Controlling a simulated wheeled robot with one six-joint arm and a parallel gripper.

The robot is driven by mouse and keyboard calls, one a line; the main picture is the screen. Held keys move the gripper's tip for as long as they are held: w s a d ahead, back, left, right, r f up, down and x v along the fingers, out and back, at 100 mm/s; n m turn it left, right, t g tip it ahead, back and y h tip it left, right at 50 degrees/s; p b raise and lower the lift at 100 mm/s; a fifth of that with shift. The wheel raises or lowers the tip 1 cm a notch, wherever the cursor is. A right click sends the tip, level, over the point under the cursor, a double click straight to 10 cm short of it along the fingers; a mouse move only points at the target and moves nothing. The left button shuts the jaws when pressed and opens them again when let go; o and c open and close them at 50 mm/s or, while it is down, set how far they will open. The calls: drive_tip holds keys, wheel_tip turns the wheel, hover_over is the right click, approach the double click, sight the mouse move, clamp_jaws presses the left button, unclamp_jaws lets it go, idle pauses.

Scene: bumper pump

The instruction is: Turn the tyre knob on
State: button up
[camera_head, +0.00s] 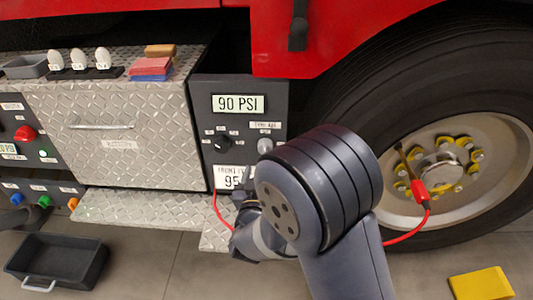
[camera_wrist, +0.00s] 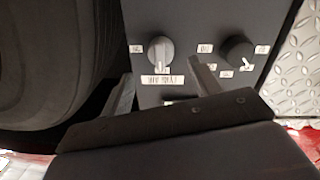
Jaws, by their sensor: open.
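The tyre knob, a light grey knob (camera_head: 265,145), sits on the dark control panel (camera_head: 200,105) below a label that seems to read TYRE AIR. In the wrist view the panel appears upside down, and the grey knob (camera_wrist: 160,50) stands upright with a white mark at its lower end. My gripper (camera_head: 247,180) is just below the knob in the head view. In the wrist view its two fingers (camera_wrist: 161,70) are apart, one on each side of the knob's line, with nothing between them. I cannot tell whether they touch the panel.
A black knob (camera_head: 222,143) sits beside the grey one, close to one finger in the wrist view. A 90 PSI display (camera_head: 238,103) is above. A large wheel (camera_head: 490,120) with a red hose clip (camera_head: 419,191) stands right. A black bin (camera_head: 95,262) and yellow chock (camera_head: 481,284) are on the floor.

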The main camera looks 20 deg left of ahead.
sight(265, 148)
drive_tip(key=w+a+b, duration=0.1)
drive_tip(key=w, duration=0.6)
drive_tip(key=shift+a, duration=0.1)
drive_tip(key=shift+c, duration=0.5)
drive_tip(key=c, duration=0.9)
